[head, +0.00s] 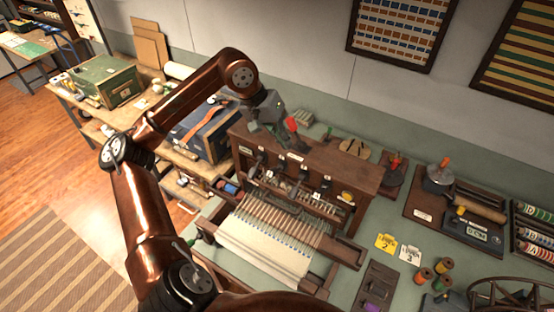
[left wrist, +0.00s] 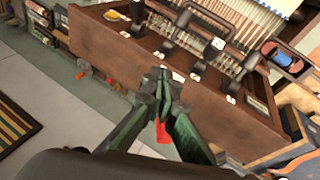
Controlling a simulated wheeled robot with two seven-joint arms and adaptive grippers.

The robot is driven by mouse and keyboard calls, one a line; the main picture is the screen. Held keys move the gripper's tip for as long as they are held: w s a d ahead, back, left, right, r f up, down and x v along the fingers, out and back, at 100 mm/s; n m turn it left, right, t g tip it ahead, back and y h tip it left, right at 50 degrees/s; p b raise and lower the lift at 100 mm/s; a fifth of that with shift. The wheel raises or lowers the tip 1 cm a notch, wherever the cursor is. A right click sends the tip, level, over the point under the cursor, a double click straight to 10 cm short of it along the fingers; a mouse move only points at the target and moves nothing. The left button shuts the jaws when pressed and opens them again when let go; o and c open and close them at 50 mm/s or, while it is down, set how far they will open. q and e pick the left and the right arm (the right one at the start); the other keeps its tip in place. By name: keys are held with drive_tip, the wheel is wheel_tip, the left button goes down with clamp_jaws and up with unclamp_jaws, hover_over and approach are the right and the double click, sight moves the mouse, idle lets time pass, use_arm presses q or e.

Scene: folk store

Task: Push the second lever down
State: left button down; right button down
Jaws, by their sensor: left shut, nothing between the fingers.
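The wooden loom-like machine (head: 350,175) stands on the bench with a row of dark levers along its front. One lever (head: 326,183) shows right of my left gripper in the head view; several also show in the left wrist view, one of them at the upper left (left wrist: 138,20). Small white labels sit by the levers, too small to read surely. My left gripper (head: 295,146) is shut and empty over the machine's wooden top. In the left wrist view its fingertips (left wrist: 162,72) meet near the levers' bases; contact cannot be told. A red piece (left wrist: 162,132) shows between the fingers. My right gripper is out of view.
A blue case (head: 212,130) and a green box (head: 108,80) stand to the left. Yellow and white cards (head: 386,243), thread spools (head: 424,275) and a dark slotted block (head: 376,285) lie at the right. A red-handled tool (head: 440,175) stands behind them.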

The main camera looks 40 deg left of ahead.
use_arm(q)
drive_tip(key=s+a+r+y, duration=0.1)
drive_tip(key=a+r+y, duration=0.1)
drive_tip(key=a, duration=0.3)
drive_tip(key=p, duration=0.3)
hover_over(276, 170)
drive_tip(key=a, duration=0.2)
drive_tip(key=shift+m+g, duration=0.3)
drive_tip(key=shift+m, duration=0.1)
drive_tip(key=f, duration=1.1)
drive_tip(key=shift+w+f, duration=0.25)
drive_tip(key=shift+f, duration=0.05)
drive_tip(key=shift+s+d+f, duration=0.15)
drive_tip(key=shift+s+f, duration=0.15)
drive_tip(key=shift+f, duration=0.35)
